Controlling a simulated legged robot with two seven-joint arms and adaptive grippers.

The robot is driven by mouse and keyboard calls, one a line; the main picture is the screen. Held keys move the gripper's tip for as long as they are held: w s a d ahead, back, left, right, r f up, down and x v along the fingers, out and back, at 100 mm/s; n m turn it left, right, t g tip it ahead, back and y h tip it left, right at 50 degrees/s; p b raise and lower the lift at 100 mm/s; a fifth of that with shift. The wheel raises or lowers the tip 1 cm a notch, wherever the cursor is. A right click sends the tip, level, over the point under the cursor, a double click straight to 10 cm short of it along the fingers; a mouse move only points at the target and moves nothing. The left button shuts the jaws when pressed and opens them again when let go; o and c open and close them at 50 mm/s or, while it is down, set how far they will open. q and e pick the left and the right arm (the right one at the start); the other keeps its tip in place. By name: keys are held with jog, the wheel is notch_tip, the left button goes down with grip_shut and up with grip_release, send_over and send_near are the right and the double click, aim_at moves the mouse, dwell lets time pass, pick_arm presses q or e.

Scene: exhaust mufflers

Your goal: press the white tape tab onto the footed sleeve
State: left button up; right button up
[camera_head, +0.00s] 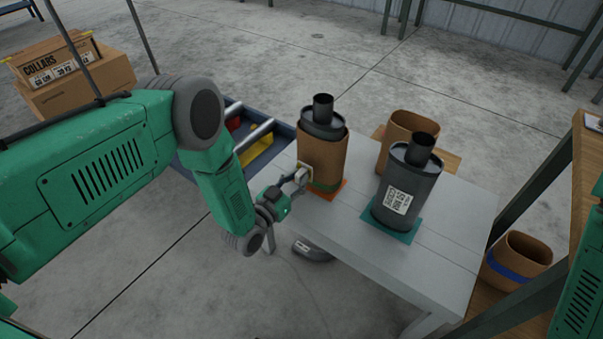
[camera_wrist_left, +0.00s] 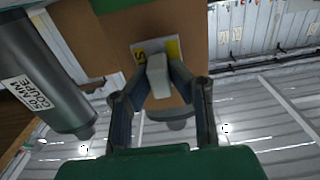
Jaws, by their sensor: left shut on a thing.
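My left gripper (camera_head: 301,176) is at the sleeve's left front side, low down. It is shut on the white tape tab (camera_wrist_left: 158,75), a pale block between the fingertips in the left wrist view. I cannot tell whether the tab is pressed flat. My right gripper is not in view.
A labelled muffler (camera_head: 407,188) stands on a teal mat (camera_head: 393,226) to the right. An empty brown sleeve (camera_head: 400,135) stands behind. A blue-banded sleeve (camera_head: 517,262) sits at the right. A blue bin (camera_head: 189,172) is behind my left arm. The table (camera_head: 440,262) is clear in front.

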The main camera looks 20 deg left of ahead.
pick_arm(q)
jog(key=shift+p+v, duration=1)
jog(key=shift+v, duration=1.2)
jog(key=shift+d, duration=0.1)
